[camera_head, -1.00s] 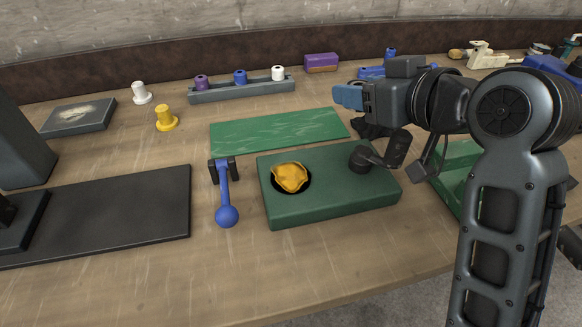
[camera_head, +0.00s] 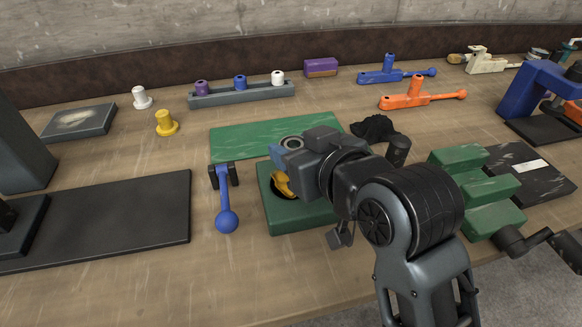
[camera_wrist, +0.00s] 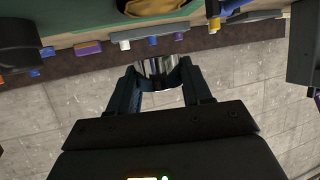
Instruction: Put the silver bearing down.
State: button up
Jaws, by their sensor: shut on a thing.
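The silver bearing (camera_head: 292,142) is a small metal ring at the tips of my gripper (camera_head: 284,150). In the wrist view, the bearing (camera_wrist: 158,66) sits between the two dark blue fingers of my gripper (camera_wrist: 158,72), which is shut on it. In the head view the bearing appears in front of the green mat (camera_head: 240,140), near the back edge of the green block (camera_head: 290,220). I cannot tell its exact height. My gripper and wrist hide much of the block.
A yellow cloth (camera_head: 282,184) lies in the block's round hole. A blue ball-ended lever (camera_head: 225,200) stands left of the block. A black cloth (camera_head: 375,129) lies right of the mat. Behind are a peg rack (camera_head: 242,94) and blue and orange tools.

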jog(key=shift+s+a+f, duration=0.25)
jog(key=shift+a+f, duration=0.15)
jog(key=shift+f+p, duration=0.3)
jog(key=shift+f, duration=1.35)
jog(key=shift+f, duration=0.15)
jog(key=o, duration=1.4)
jog(key=shift+o, duration=0.2)
jog(key=shift+f+b, duration=0.2)
jog(key=shift+b, duration=0.4)
